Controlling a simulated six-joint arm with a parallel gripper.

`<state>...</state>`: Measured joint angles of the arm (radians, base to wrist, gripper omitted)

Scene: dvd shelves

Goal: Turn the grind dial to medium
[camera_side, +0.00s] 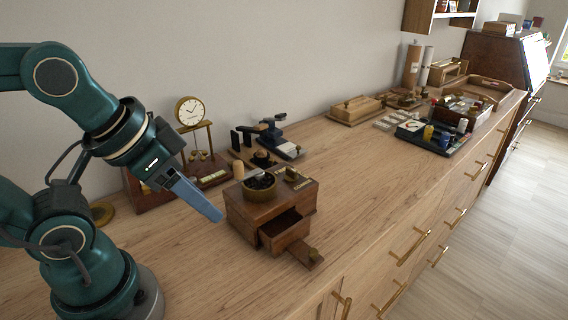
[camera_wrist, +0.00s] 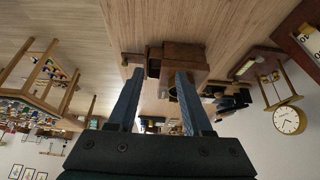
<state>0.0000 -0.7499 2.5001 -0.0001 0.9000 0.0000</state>
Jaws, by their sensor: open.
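The coffee grinder (camera_side: 240,212) is a brown wooden box on the counter, with its front drawer (camera_side: 287,232) pulled out. A brass bowl of dark beans (camera_side: 260,188) sits on its top. A small brass fitting with lettering (camera_side: 297,179) lies on the top's right part. It may be the grind dial; its setting is too small to read. The grinder also shows in the wrist view (camera_wrist: 186,52), partly behind a finger. My gripper (camera_side: 219,216) is just left of the grinder in the side view, pointing down and right. In the wrist view my gripper (camera_wrist: 160,72) is open and empty.
A clock on a wooden stand (camera_side: 190,112) is behind my gripper. A blue-black device (camera_side: 280,140) stands behind the grinder. A dark tray with small items (camera_side: 432,138) is farther right. The counter (camera_side: 350,190) right of the grinder is clear.

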